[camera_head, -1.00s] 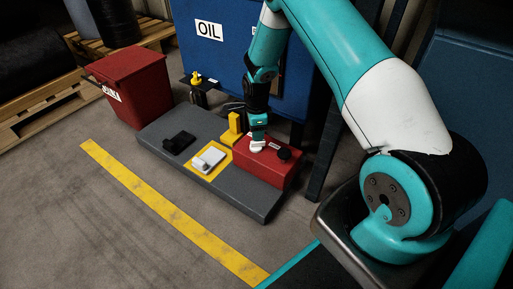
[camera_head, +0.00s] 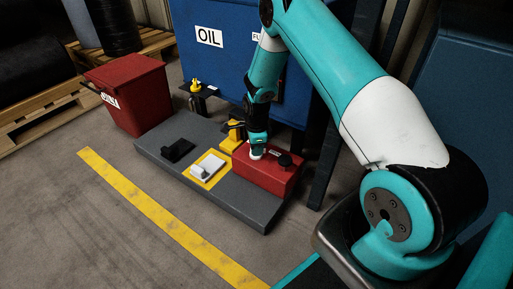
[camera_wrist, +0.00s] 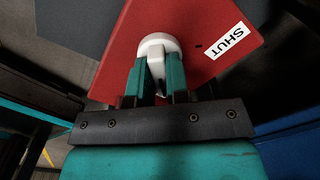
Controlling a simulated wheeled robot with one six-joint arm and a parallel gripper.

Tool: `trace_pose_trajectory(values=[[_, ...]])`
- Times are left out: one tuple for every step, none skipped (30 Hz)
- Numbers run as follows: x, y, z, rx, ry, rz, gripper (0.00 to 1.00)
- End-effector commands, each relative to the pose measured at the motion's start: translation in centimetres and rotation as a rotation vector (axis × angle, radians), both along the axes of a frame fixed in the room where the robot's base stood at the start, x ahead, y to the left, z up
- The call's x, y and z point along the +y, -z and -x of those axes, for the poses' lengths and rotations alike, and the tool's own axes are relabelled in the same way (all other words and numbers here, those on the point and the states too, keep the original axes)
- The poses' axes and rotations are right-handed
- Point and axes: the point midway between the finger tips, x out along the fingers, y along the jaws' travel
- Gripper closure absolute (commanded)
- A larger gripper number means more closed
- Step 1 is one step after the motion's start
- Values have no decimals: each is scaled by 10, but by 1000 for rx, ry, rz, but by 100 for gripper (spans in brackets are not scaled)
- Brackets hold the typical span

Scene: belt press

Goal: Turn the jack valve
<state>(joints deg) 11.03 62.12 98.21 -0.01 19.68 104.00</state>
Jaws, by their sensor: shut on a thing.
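The valve has a round white knob (camera_wrist: 157,42) with a pale grip bar, on top of a red box (camera_wrist: 190,22). A white label reading SHUT (camera_wrist: 227,40) is on the box to the right of the knob in the wrist view. My gripper (camera_wrist: 160,72) is shut on the bar, one teal finger on each side of it. In the head view my gripper (camera_head: 257,145) points down onto the left part of the red box (camera_head: 268,178), and it mostly hides the knob (camera_head: 256,155).
The box is on a low grey platform (camera_head: 240,207) with a white lever part on a yellow plate (camera_head: 205,168), a black part (camera_head: 178,150) and a yellow block (camera_head: 234,134). A blue OIL tank (camera_head: 225,70) stands close behind. A red bin (camera_head: 130,97) is left.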

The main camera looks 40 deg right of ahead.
Motion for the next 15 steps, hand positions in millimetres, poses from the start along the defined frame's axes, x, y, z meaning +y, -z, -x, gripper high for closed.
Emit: trace_pose_trajectory(values=[[0,0,0,0,-2,0,100],[0,0,0,0,-4,0,100],[0,-1,0,0,-8,0,100],[0,-1,0,0,-12,0,100],[0,-1,0,0,-18,0,100],[0,-1,0,0,-28,0,100],[0,-2,0,0,-38,0,100],[0,-2,0,0,-49,0,100],[0,-3,0,0,-67,0,100],[0,-3,0,0,-82,0,100],[0,-4,0,1,-99,0,100],[0,-4,0,1,-124,0,100],[0,-4,0,2,-145,0,100],[0,-4,0,2,-168,0,100],[0,-5,0,1,-200,0,100]])
